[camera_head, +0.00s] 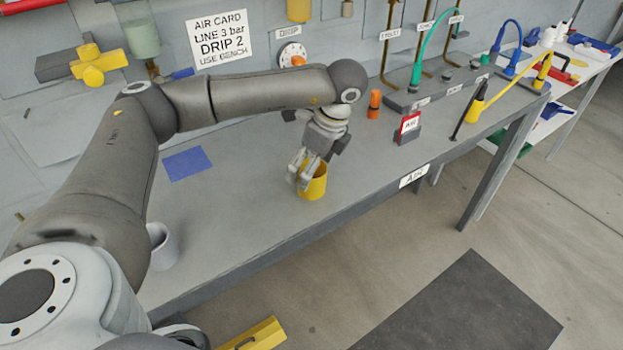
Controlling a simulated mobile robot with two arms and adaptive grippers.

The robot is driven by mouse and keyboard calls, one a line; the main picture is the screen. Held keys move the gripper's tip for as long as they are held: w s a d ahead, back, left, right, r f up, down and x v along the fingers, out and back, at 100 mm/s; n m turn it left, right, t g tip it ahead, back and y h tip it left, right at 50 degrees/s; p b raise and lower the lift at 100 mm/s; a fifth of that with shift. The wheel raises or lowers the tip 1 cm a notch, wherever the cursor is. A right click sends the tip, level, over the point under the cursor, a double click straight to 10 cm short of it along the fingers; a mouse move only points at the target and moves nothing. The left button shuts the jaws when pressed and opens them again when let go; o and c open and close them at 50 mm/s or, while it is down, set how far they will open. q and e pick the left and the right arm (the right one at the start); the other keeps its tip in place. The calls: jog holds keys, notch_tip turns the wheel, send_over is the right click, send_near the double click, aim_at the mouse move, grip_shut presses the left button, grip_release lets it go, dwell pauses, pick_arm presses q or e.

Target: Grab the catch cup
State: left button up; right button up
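A yellow cup (317,187) stands upright on the grey workbench, near its front edge. My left gripper (302,180) points down at the cup's left side, with its fingers at the rim and partly in front of the cup. Whether the fingers are closed on the cup wall is too small to tell. A pale grey cup (163,250) stands farther left on the bench, partly hidden behind my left arm. No label shows which of them is the catch cup. My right gripper is not in view.
A blue mat (187,163) lies on the bench (240,215). An orange-topped item (374,104) and a red-and-white sign (409,127) stand right of the gripper. Hoses and fittings (425,92) line the back.

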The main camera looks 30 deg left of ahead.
pick_arm(q)
jog(key=shift+w+f, duration=0.1)
jog(key=shift+f, duration=0.3)
jog(key=p+x, duration=0.1)
jog(key=x, duration=0.2)
jog(key=shift+f+p, duration=0.35)
jog(key=shift+w+a+f, duration=0.1)
jog(key=shift+a+f, duration=0.05)
jog(key=shift+f, duration=0.25)
jog(key=shift+c, duration=1.4)
jog(key=c, duration=0.8)
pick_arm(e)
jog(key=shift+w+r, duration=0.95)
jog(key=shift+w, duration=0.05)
pick_arm(q)
jog(key=shift+r, duration=0.15)
